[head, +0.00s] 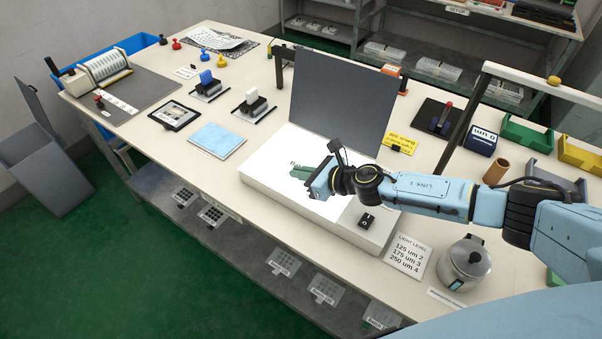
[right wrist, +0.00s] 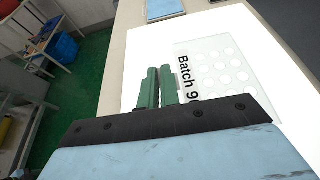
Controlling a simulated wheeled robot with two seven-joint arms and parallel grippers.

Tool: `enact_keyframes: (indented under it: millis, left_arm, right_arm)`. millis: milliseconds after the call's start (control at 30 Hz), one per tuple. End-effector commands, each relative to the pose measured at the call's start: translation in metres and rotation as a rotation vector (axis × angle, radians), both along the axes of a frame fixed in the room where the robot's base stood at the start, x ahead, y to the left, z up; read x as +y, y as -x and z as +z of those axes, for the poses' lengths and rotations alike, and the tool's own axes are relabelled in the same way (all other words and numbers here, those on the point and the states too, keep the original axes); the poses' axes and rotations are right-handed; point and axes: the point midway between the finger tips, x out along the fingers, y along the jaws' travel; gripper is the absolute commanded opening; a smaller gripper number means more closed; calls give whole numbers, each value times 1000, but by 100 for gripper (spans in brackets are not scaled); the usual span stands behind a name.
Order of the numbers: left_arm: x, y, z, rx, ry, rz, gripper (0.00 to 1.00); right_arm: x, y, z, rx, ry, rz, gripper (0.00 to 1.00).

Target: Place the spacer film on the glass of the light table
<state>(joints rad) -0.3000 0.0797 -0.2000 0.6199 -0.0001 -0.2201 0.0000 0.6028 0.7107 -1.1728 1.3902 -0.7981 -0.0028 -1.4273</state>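A clear film marked "Batch 9" (right wrist: 215,75), with rows of round white spots, lies over the lit white glass of the light table (head: 284,146) and looks flat. The glass also shows in the right wrist view (right wrist: 135,72). In the head view my right gripper partly covers the film. My right gripper (head: 297,174) is low over the glass. Its green fingers (right wrist: 159,75) are close together with a narrow gap, beside the film's left edge in the right wrist view. I see no film between them. My left gripper is out of view.
The light table's grey lid (head: 343,100) stands raised behind the glass. A black switch (head: 366,221) sits on its front edge. A light level card (head: 409,256) and a metal pot (head: 464,262) stand to the right. A blue pad (head: 217,140) lies to the left.

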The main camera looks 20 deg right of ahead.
Motion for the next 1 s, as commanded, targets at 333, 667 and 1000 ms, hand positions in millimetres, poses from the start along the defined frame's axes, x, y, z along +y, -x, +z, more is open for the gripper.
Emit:
enact_keyframes:
  millis: [333, 667, 1000]
  left_arm:
    - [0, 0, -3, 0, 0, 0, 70]
    - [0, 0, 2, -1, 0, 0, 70]
    - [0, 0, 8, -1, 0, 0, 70]
  right_arm:
    - [0, 0, -3, 0, 0, 0, 26]
    - [0, 0, 2, 0, 0, 0, 26]
    - [-38, 47, 25, 1, 3, 1, 26]
